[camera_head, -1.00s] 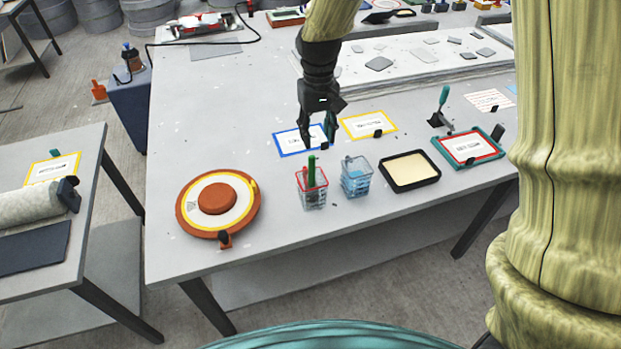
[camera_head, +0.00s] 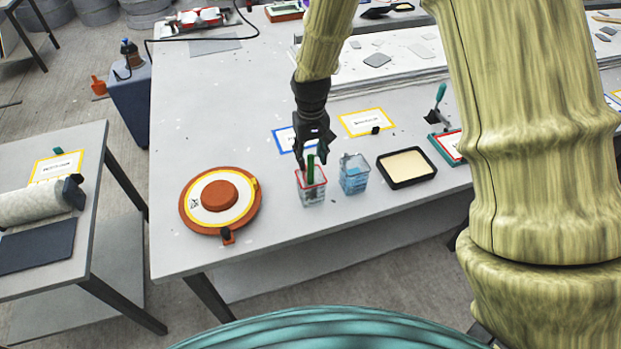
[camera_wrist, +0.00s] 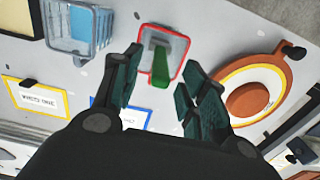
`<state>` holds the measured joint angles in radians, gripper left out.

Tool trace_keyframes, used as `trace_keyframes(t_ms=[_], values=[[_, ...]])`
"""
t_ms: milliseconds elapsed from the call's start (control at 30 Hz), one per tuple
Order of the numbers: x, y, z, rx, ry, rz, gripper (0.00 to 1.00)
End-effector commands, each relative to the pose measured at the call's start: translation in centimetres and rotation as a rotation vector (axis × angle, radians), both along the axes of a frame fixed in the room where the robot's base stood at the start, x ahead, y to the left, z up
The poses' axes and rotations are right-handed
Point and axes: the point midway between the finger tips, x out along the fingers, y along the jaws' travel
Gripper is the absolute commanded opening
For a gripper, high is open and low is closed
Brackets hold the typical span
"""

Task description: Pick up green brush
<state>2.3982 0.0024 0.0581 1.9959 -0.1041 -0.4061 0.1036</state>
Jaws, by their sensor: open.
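The green brush (camera_head: 311,170) stands handle-up in a clear cup with a red rim (camera_head: 312,197) near the table's front edge. In the wrist view the green handle (camera_wrist: 160,70) shows between my two fingers, inside the red-rimmed cup (camera_wrist: 183,42). My gripper (camera_head: 312,158) is open, directly over the cup, with its fingers close to the handle's upper end. In the wrist view my gripper (camera_wrist: 160,95) has one finger on each side of the handle, with gaps visible on both sides. The brush's lower end is hard to make out inside the cup.
A blue-tinted cup (camera_head: 354,176) stands close on the right, and a black tray (camera_head: 407,167) is beyond it. An orange round mould (camera_head: 221,203) lies to the left. Cards (camera_head: 367,122) lie behind. The table between mould and back edge is mostly clear.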

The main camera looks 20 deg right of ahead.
Motion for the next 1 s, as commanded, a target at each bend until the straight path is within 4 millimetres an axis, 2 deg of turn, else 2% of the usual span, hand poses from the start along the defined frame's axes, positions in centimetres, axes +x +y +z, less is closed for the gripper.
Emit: trace_keyframes(t_ms=[200,467,700,1000], values=[[-0.01,0.0,-1.1,-0.001,0.0,0.001,0.43],[0.01,-0.01,-1.21,-0.001,-0.001,0.001,0.43],[0.0,-0.01,-1.2,-0.001,-0.001,0.001,0.0],[0.01,-0.01,-1.17,-0.001,-0.001,0.001,0.0]])
